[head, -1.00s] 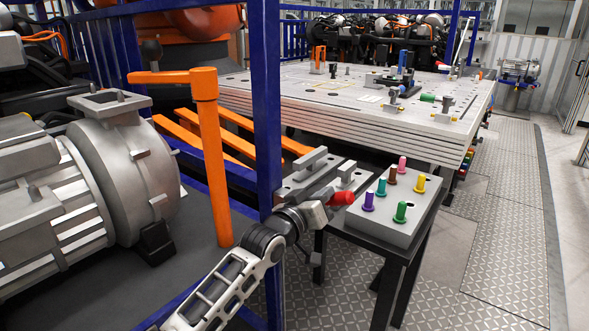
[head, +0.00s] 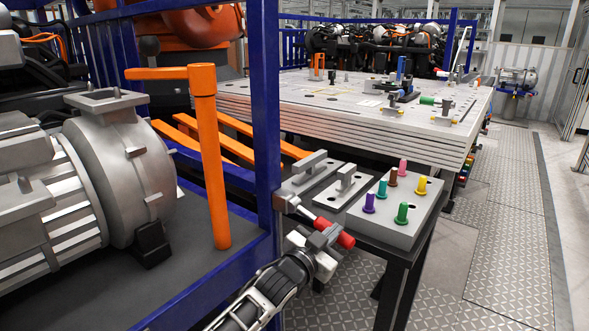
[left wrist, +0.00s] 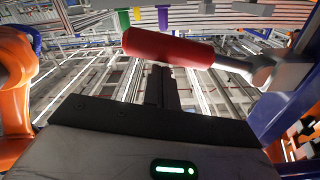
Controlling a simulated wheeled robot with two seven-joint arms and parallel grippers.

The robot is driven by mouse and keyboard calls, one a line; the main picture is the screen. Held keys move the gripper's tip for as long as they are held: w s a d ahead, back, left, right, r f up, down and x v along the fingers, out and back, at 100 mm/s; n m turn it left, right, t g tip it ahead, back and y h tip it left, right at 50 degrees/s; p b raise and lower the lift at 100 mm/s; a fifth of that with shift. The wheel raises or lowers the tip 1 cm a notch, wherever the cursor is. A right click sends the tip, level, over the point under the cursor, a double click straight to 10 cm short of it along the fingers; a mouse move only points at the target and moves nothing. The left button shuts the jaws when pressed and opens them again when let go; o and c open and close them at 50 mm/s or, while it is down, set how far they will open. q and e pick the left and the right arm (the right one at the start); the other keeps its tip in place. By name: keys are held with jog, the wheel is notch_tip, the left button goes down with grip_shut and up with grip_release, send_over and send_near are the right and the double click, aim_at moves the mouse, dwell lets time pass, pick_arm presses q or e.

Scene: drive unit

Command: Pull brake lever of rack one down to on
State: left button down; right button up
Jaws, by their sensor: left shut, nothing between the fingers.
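The brake lever (head: 333,231) has a red handle on a grey metal rod. It is mounted at the blue rack post (head: 267,120) and slopes down to the right in the head view. The red handle crosses the upper middle of the left wrist view (left wrist: 168,47), with its rod running right to a grey pivot. My left gripper (head: 320,240) is shut and empty, right at the lever. Its dark fingers (left wrist: 162,84) show just below the handle in the left wrist view; I cannot tell whether they touch it. My right gripper is not in view.
A grey block with several coloured pegs (head: 395,220) stands on a small black table right of the lever. The rack carries a grey motor (head: 110,170) and an orange post with a crossbar (head: 212,150). A large fixture table (head: 350,110) stands behind. Floor at the right is clear.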

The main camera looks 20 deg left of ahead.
pick_arm(q)
jog(key=shift+f, duration=0.3)
dwell(0.4)
notch_tip(320, 180, up, 5)
jog(key=s+p, duration=0.1)
jog(key=p, duration=0.4)
jog(key=b+v, duration=0.1)
jog(key=v, duration=0.9)
jog(key=shift+d+f+m, duration=0.3)
jog(key=shift+f, duration=0.1)
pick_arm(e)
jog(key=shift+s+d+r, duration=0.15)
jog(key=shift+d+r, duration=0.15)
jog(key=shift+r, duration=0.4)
pick_arm(q)
jog(key=shift+s, duration=0.15)
